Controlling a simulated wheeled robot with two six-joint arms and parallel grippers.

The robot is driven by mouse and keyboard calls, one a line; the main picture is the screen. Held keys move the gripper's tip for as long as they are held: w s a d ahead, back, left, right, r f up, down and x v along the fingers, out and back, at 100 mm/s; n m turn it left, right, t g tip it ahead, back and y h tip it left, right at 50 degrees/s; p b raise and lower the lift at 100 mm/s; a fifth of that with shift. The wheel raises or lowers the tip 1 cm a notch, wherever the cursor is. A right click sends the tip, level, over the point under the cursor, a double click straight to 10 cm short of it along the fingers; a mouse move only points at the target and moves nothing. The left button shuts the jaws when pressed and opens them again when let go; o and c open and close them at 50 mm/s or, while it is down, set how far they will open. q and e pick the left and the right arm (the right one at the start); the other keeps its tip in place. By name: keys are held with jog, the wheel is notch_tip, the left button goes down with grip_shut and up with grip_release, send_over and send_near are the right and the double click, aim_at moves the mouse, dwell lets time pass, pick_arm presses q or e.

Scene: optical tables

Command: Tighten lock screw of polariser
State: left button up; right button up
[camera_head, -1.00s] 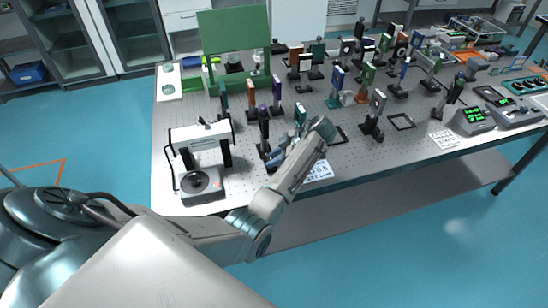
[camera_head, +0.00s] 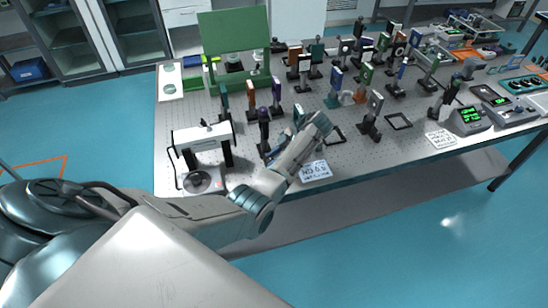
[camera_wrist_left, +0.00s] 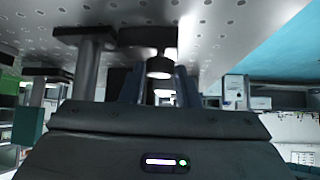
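I cannot tell for certain that this optic is the polariser. In the left wrist view, the two blue-grey fingers of the left gripper (camera_wrist_left: 160,82) stand apart with a small silver-and-black round knob (camera_wrist_left: 160,68) between their tips. The knob looks like a lock screw. Whether the fingers press on it is not clear. My right gripper is not in view.
Many post-mounted optics stand across the perforated table (camera_head: 185,110). A white-framed device (camera_head: 203,140) stands at the left. A label card (camera_head: 315,171) lies near the front edge. Green-lit meters (camera_head: 470,117) stand at the right.

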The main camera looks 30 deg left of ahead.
pick_arm(q)
jog(key=o, duration=0.3)
jog(key=p+v, duration=0.4)
jog(key=v, duration=0.6)
jog(key=shift+w+d+r, duration=0.2)
jog(key=shift+w, duration=0.05)
